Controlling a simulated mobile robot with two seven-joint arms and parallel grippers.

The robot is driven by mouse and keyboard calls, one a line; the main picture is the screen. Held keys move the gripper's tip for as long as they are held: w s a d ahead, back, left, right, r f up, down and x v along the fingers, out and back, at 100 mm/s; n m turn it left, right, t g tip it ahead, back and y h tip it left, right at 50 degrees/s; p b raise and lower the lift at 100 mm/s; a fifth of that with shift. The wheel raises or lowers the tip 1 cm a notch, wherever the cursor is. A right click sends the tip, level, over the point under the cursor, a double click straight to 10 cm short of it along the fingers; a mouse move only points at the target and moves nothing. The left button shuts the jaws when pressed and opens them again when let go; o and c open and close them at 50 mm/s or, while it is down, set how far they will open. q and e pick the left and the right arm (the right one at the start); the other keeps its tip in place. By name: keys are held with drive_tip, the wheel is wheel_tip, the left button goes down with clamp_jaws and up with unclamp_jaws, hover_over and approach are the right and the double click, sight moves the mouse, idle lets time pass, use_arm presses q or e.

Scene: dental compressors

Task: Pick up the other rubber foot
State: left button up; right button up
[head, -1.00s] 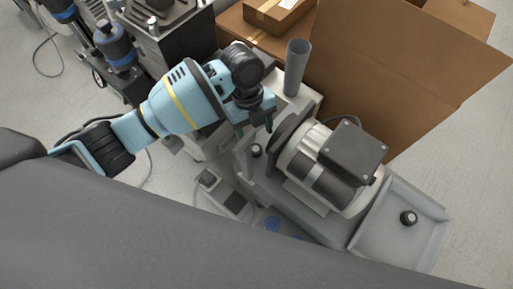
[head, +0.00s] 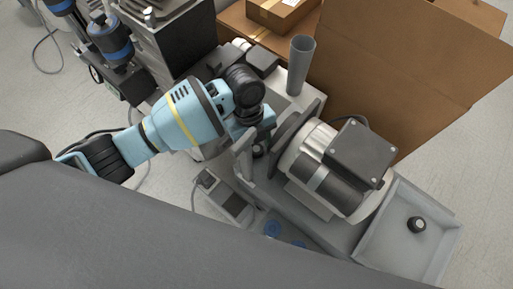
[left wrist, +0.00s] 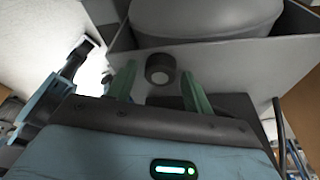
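Another rubber foot (head: 417,224) lies in the grey tray (head: 385,250) at the right.
The motor (head: 335,165) stands close to the right of my left gripper. A grey upright cup (head: 300,65) stands behind it. Large cardboard boxes (head: 395,65) fill the back right. A dark machine (head: 170,50) stands at the back left.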

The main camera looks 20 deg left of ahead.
sight(255, 147)
use_arm(q)
drive_tip(key=c, duration=0.7)
drive_tip(key=shift+c, duration=0.5)
use_arm(e)
drive_tip(key=shift+s+r, duration=0.1)
drive_tip(key=shift+s, duration=0.1)
use_arm(q)
drive_tip(key=shift+r, duration=0.1)
use_arm(e)
drive_tip(key=shift+s, duration=0.15)
